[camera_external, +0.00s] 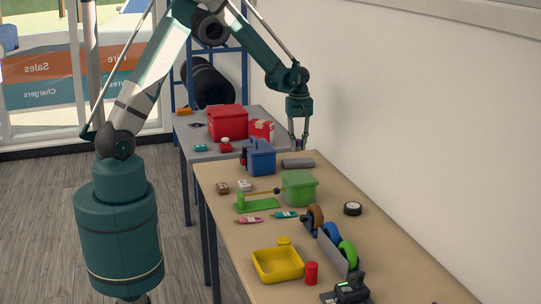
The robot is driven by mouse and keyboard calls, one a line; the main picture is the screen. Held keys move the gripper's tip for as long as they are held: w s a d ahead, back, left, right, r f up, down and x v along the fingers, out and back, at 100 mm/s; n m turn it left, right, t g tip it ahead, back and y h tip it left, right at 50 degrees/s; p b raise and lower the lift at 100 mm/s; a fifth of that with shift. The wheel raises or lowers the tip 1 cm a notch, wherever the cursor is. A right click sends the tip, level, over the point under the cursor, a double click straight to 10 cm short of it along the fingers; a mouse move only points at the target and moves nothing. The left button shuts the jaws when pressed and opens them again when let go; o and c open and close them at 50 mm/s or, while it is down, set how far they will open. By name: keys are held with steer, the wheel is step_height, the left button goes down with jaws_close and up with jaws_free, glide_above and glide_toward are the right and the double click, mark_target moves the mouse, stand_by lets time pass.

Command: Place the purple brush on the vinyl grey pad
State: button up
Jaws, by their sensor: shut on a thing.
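My gripper (298,141) points down above the far end of the wooden table, near the wall. It is shut on a small, dull purple thing, which I take to be the purple brush (299,147); it is tiny here and mostly hidden by the fingers. A dark grey flat piece (298,163), seemingly the vinyl grey pad, lies on the table just below my gripper. The gripper appears slightly above it; I cannot tell whether the brush touches it.
A blue bin (261,158) stands left of the pad and a green bin (299,188) in front. A red crate (228,123) sits on the farther grey table. A yellow tray (278,265), red can (311,273) and tape dispenser (338,248) are nearer. The right table edge is clearer.

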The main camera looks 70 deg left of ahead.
mark_target(298, 147)
steer(key=shift+f, duration=0.25)
steer(key=shift+f, duration=1.85)
steer(key=shift+f, duration=0.2)
steer(key=o, duration=0.8)
steer(key=shift+r, duration=0.15)
step_height(298, 147, up, 12)
steer(key=shift+r, duration=0.1)
